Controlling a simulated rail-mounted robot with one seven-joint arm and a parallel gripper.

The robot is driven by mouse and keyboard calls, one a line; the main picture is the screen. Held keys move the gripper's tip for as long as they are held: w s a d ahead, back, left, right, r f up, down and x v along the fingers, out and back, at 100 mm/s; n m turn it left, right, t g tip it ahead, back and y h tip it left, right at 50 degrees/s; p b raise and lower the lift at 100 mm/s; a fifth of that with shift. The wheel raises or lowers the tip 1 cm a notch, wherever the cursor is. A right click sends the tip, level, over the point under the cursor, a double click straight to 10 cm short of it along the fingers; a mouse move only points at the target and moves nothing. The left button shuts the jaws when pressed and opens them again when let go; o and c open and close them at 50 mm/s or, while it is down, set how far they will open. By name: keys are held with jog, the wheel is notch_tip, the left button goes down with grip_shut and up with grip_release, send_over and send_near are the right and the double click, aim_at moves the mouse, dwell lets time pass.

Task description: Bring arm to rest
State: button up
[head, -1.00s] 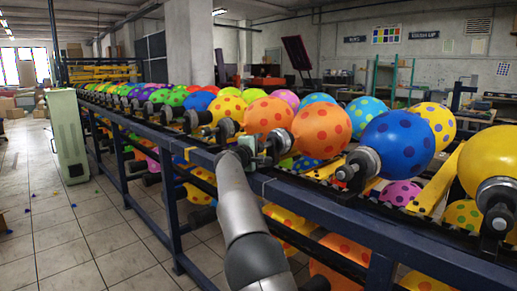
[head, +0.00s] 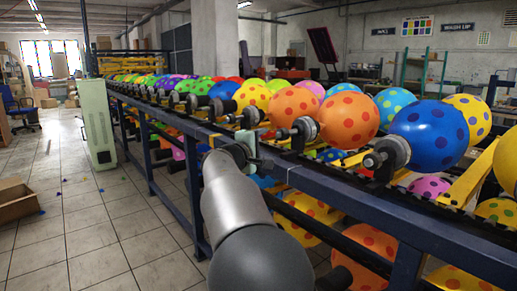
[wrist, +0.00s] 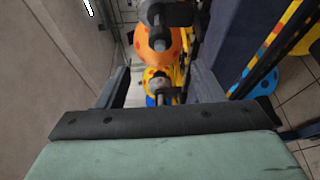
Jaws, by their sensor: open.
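My arm reaches forward from the bottom of the head view. Its end, my gripper (head: 252,150), is beside the near rail of the balloon line. The fingers are too small to read there. In the wrist view my gripper (wrist: 160,85) shows two dark fingers standing well apart, open, with nothing held between them. Beyond the fingers are an orange spotted balloon (wrist: 162,47) and a yellow balloon (wrist: 152,73), with grey holders in front of them. I cannot tell whether the gripper touches the rail.
A long dark blue frame (head: 330,195) carries a row of spotted balloons, including a large blue one (head: 430,137). More balloons hang below. The tiled floor (head: 100,235) at left is mostly clear.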

jog(key=shift+v, duration=1.1)
